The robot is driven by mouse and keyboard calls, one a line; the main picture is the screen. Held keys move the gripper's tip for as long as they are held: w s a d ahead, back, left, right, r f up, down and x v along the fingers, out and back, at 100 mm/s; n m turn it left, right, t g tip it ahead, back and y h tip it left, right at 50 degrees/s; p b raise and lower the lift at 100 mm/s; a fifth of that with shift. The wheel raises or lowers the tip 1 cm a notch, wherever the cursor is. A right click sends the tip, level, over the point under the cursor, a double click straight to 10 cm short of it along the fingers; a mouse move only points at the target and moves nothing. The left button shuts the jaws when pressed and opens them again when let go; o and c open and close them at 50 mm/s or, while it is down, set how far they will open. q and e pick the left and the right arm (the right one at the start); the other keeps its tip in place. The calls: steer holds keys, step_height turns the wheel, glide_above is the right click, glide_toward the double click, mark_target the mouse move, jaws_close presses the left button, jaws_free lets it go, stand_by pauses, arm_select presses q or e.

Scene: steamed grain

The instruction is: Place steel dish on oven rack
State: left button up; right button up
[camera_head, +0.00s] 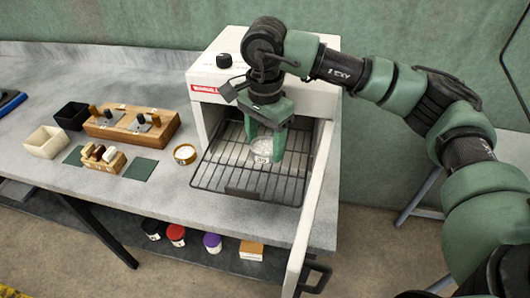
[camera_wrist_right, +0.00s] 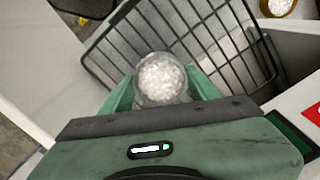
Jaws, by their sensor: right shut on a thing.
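My right gripper (camera_head: 265,155) is over the oven rack (camera_head: 221,172), its fingers pointing down at either side of a small round dish (camera_head: 262,147) filled with white grain. In the right wrist view the dish (camera_wrist_right: 160,78) sits between the two green fingers, with the rack bars (camera_wrist_right: 215,45) behind it. The gripper is shut on the dish. The rack is pulled out of the white oven (camera_head: 318,97), whose door (camera_head: 318,205) stands open at the right. I cannot tell whether the dish touches the rack. My left gripper is not in view.
A small round container with white contents (camera_head: 185,154) stands on the bench left of the rack. A wooden block holder (camera_head: 132,126), a black box (camera_head: 72,116) and a cream box (camera_head: 45,142) are farther left. Several coloured-lid jars (camera_head: 176,234) stand on a shelf below.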

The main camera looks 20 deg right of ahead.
mark_target(265, 153)
step_height(265, 153, down, 4)
steer(key=shift+f+p, duration=0.1)
steer(key=shift+p, duration=0.3)
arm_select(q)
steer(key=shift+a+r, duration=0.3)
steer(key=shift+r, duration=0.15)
arm_select(e)
steer(key=shift+f, duration=0.1)
steer(key=shift+f, duration=0.1)
steer(key=o, duration=1.4)
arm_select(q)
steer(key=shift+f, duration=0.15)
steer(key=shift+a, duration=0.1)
